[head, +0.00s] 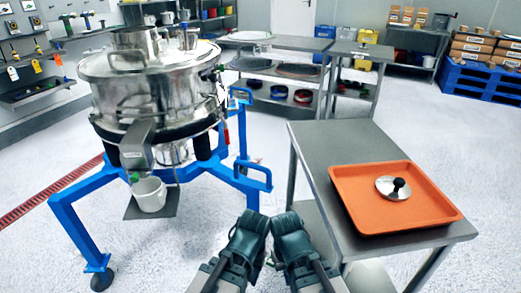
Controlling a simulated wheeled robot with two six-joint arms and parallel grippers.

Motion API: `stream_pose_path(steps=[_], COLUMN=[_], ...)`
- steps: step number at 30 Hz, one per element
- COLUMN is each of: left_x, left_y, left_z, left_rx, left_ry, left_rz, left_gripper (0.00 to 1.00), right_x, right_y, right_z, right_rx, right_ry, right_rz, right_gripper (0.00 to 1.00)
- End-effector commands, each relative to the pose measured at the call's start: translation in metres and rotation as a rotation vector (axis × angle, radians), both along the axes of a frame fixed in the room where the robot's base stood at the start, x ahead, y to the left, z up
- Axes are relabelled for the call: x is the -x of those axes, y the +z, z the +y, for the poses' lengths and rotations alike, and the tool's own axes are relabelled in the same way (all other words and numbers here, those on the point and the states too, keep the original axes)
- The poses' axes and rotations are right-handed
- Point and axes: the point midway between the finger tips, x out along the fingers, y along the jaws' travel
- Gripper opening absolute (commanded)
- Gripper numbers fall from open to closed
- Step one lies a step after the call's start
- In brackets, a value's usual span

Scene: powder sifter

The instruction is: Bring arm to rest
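My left gripper (252,222) and my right gripper (287,223) are side by side at the bottom middle of the head view, close together over the floor. Both appear empty, but their fingers cannot be made out, so I cannot tell whether they are open or shut. The steel powder sifter (155,95) stands on a blue frame (75,225) to the left, apart from both grippers. A small round steel lid with a black knob (393,188) lies in an orange tray (355,195), to the right of my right gripper.
The tray rests on a grey side table (325,140), whose left edge is close to my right arm. A white bucket (149,194) stands under the sifter's spout (137,145). Shelving (300,45) and blue pallets (472,83) are at the back. Floor is clear between sifter and table.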

Motion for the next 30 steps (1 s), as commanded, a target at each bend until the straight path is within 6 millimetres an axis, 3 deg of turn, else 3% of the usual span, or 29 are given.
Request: stream_pose_path(steps=[1,5,21,25,30], left_x=[0.000,0.000,0.000,0.000,0.000], left_y=[0.019,0.055,0.230,0.256,0.260], left_z=[0.000,0.000,0.000,0.000,-0.001], left_rx=[0.000,0.001,0.003,0.003,0.003], left_ry=[0.000,0.000,0.001,0.001,0.001], left_rz=[0.000,0.000,0.001,0.001,0.001], left_gripper=[0.44,0.44,0.44,0.44,0.44], right_x=[0.000,0.000,0.000,0.000,0.000], right_y=[0.019,0.055,0.230,0.256,0.260], right_z=[0.000,0.000,0.000,0.000,0.000], right_rx=[0.000,0.000,-0.002,-0.002,-0.002], right_ry=[0.000,0.000,-0.001,-0.002,-0.002], right_rz=[0.000,0.000,0.001,0.000,0.000], right_gripper=[0.00,0.00,0.00,0.00,0.00])
